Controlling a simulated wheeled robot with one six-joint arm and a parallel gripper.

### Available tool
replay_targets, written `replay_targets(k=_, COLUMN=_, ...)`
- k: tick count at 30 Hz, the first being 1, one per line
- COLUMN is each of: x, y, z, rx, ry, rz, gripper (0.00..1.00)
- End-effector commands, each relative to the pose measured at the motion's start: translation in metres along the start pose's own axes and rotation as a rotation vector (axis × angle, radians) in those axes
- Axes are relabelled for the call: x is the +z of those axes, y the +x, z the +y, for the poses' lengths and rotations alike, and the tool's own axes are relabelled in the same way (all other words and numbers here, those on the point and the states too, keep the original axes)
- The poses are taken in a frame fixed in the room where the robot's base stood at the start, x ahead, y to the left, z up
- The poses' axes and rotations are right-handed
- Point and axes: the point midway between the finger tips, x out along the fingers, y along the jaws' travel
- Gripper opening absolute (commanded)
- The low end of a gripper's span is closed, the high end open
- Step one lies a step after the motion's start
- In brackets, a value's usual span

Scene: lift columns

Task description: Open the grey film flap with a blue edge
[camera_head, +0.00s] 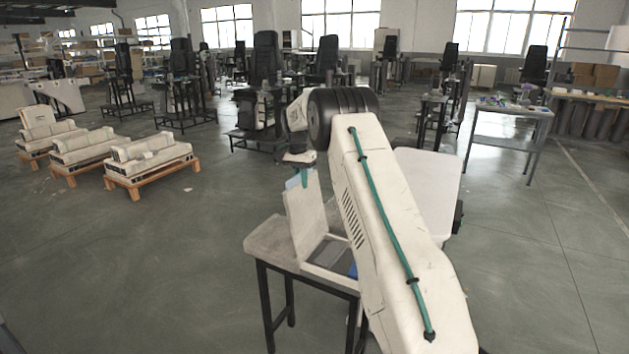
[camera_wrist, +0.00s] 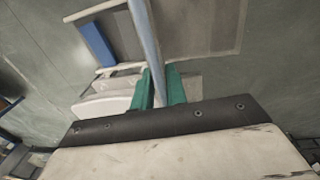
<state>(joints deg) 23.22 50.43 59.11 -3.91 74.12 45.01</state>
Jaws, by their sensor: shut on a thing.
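The flap (camera_head: 306,216) stands raised, close to upright, on the table in the head view. It shows as a pale panel. In the wrist view it is a thin blue-grey edge (camera_wrist: 146,35) seen nearly edge-on, running up from between the fingers. My gripper (camera_head: 299,178) is at the flap's top edge. Its green fingers (camera_wrist: 160,88) are shut on that edge in the wrist view. Below the flap is a pale open frame (camera_head: 332,272), partly hidden by my arm. A blue block-like piece (camera_wrist: 97,44) lies inside the frame.
The small table (camera_head: 268,240) has dark legs and a bare left corner. A pale panel (camera_head: 432,185) stands behind my arm. Pale units on wooden pallets (camera_head: 150,162) are at left, a side table (camera_head: 508,110) at right. Open floor lies between.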

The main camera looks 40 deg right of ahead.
Motion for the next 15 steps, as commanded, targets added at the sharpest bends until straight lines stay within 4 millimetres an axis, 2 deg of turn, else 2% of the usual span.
replay_targets(k=4, x=0.0052, y=0.0013, z=-0.0092, rx=-0.005, ry=-0.006, rz=0.001, gripper=0.0)
replay_targets(k=15, x=0.0079, y=0.0015, z=-0.012, rx=-0.005, ry=-0.01, rz=0.001, gripper=0.0)
